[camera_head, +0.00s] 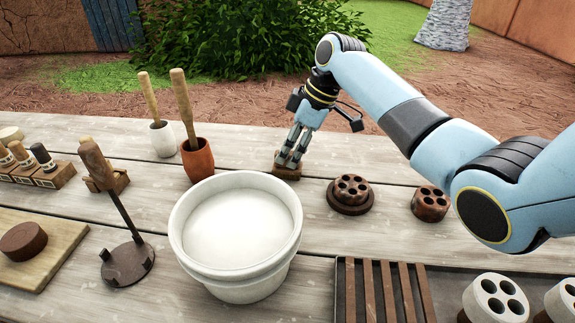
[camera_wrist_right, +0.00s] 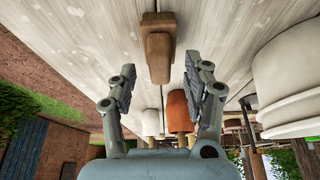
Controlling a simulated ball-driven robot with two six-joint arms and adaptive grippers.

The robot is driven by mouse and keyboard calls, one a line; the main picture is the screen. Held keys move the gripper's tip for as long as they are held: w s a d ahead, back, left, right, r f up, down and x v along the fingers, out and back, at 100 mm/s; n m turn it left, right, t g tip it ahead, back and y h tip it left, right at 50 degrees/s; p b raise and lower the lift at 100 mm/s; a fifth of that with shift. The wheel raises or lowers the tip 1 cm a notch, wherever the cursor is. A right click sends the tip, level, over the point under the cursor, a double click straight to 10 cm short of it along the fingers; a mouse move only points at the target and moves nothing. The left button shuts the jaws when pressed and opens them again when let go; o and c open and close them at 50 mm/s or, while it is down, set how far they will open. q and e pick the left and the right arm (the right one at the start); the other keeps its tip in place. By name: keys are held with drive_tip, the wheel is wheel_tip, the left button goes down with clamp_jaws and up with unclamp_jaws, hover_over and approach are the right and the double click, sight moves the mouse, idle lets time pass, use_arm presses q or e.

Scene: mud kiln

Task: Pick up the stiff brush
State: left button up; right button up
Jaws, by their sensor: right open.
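A small brown wooden piece, which I take to be the stiff brush (camera_head: 286,174), is on the grey plank table behind the white bucket. In the right wrist view the brush (camera_wrist_right: 157,50) shows as a wooden block in front of a darker wooden part; I cannot make out bristles. My right gripper (camera_head: 290,158) points down right at it and hides part of it in the head view. In the wrist view the fingers (camera_wrist_right: 160,72) are spread apart, with the brush ahead of the gap between them. My left gripper is not in view.
The white bucket (camera_head: 187,253) stands in front. A terracotta cup (camera_head: 198,162) and a white cup (camera_head: 163,141) with wooden tools stand to the left. Round holed brown pieces (camera_head: 350,208) are to the right. A slatted rack (camera_head: 345,290) lies at the front right.

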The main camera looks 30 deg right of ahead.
drive_tip(key=shift+x, duration=1.1)
clamp_jaws()
drive_tip(key=shift+r, duration=0.15)
